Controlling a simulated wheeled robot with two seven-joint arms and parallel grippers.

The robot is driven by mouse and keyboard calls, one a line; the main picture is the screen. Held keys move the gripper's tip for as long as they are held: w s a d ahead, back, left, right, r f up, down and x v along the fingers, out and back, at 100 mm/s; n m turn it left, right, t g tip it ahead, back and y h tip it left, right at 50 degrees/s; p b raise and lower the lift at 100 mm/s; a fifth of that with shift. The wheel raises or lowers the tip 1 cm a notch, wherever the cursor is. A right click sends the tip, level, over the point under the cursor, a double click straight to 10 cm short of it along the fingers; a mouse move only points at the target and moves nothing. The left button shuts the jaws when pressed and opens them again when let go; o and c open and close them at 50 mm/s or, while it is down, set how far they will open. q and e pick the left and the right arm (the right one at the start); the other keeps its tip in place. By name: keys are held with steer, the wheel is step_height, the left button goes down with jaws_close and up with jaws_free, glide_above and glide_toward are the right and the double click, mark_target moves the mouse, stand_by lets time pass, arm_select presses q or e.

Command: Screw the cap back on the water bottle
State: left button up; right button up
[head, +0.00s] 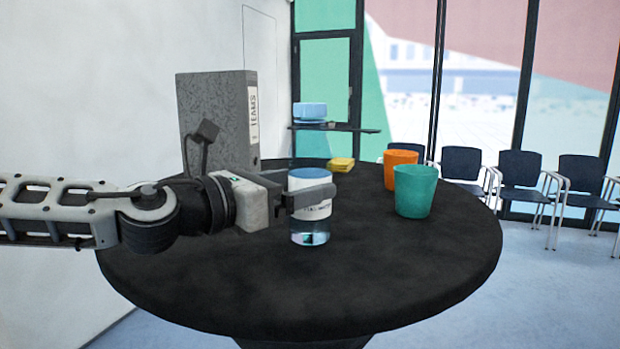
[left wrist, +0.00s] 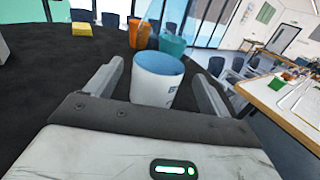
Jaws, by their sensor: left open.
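The water bottle (head: 311,232) stands upright on the round black table, with a clear lower part and a white label. My left gripper (head: 318,196) comes in from the left at label height, and one finger hides part of the bottle. In the left wrist view the bottle (left wrist: 156,88) stands between the two open fingers, with a visible gap on each side. My right gripper is not in view.
An orange cup (head: 401,168) and a green cup (head: 414,190) stand right of the bottle. A yellow block (head: 341,164) lies behind it. A grey binder (head: 215,120) stands behind my left arm.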

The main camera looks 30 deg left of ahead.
mark_target(321, 178)
arm_select(q)
steer(key=shift+w+d+r+p, duration=0.1)
steer(key=shift+w+d+p, duration=0.05)
steer(key=shift+w+p, duration=0.7)
steer(key=shift+p, duration=0.15)
steer(key=shift+w+d+p, duration=0.15)
steer(key=shift+w+p, duration=0.5)
steer(key=shift+w+f+b, duration=0.2)
steer(key=shift+f+b, duration=0.05)
steer(key=shift+b, duration=0.1)
steer(key=shift+w+d, duration=0.1)
steer(key=shift+w, duration=0.2)
steer(key=shift+w+d, duration=0.1)
steer(key=shift+w, duration=0.25)
steer(key=shift+w+d+r, duration=0.1)
steer(key=shift+w+d, duration=0.05)
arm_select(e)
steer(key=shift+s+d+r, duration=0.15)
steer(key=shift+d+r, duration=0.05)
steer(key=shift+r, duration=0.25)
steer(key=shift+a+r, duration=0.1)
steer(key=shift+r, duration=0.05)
